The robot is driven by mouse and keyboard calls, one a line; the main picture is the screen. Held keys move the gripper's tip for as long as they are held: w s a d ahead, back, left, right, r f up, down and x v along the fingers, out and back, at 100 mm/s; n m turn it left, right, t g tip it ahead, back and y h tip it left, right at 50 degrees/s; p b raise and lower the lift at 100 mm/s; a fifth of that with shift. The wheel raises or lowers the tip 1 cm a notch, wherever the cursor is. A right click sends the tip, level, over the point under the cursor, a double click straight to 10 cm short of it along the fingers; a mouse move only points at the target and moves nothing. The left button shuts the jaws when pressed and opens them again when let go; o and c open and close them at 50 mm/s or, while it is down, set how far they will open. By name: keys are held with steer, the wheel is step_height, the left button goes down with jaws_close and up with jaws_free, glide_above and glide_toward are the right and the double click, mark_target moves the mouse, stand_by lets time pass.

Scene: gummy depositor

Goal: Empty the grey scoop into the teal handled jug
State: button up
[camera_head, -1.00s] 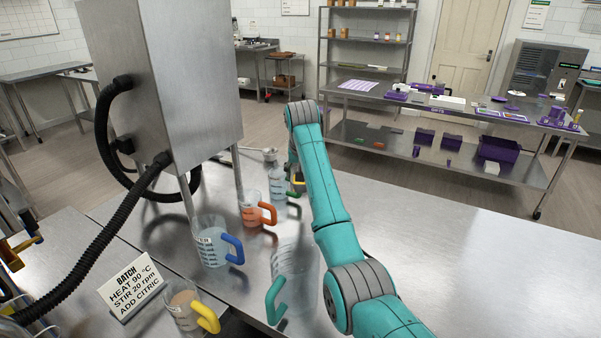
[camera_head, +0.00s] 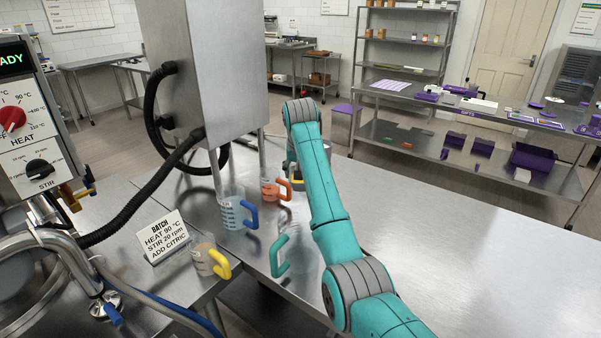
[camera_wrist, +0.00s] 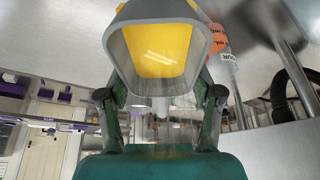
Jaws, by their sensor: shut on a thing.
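My gripper (camera_wrist: 163,102) is shut on the grey scoop (camera_wrist: 157,12), with a dark green finger on each side. The scoop's mouth faces the wrist camera and shows yellow inside; I cannot tell if this is loose contents. The gap between scoop and jug cannot be judged.
A blue handled jug (camera_head: 236,212) and an orange handled jug (camera_head: 273,190) stand near the steel machine (camera_head: 205,70). A yellow handled jug (camera_head: 207,258) with tan contents stands by the batch sign (camera_head: 163,238). The table right of my arm is clear.

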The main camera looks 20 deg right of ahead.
steer(key=r, duration=0.6)
steer(key=shift+w+r, duration=0.1)
steer(key=shift+w, duration=0.1)
step_height(320, 180, down, 6)
steer(key=shift+f, duration=0.25)
steer(key=shift+s+a+r+t+h, duration=0.25)
steer(key=shift+s+r+t, duration=0.15)
steer(key=shift+s+t, duration=0.2)
steer(key=shift+s+a+r+t+h, duration=0.1)
steer(key=shift+s+r+t+h, duration=0.15)
steer(key=shift+s+r+t, duration=0.25)
steer(key=shift+s+a+r+t+h, duration=0.15)
steer(key=shift+s+a+r+t, duration=0.05)
steer(key=shift+s+r+t, duration=0.5)
steer(key=shift+s+a+r+t+h, duration=0.2)
steer(key=shift+s+r+t, duration=0.4)
steer(key=shift+r, duration=0.25)
steer(key=shift+s, duration=0.1)
steer(key=shift+s+a, duration=0.1)
steer(key=shift+s, duration=0.1)
steer(key=shift+s+a+r+t+h, duration=0.15)
steer(key=shift+s+r+t, duration=0.05)
steer(key=shift+s+t, duration=0.2)
steer(key=shift+s+a+r+t+h, duration=0.15)
steer(key=shift+s+t, duration=0.15)
steer(key=shift+s, duration=0.15)
steer(key=shift+s, duration=0.1)
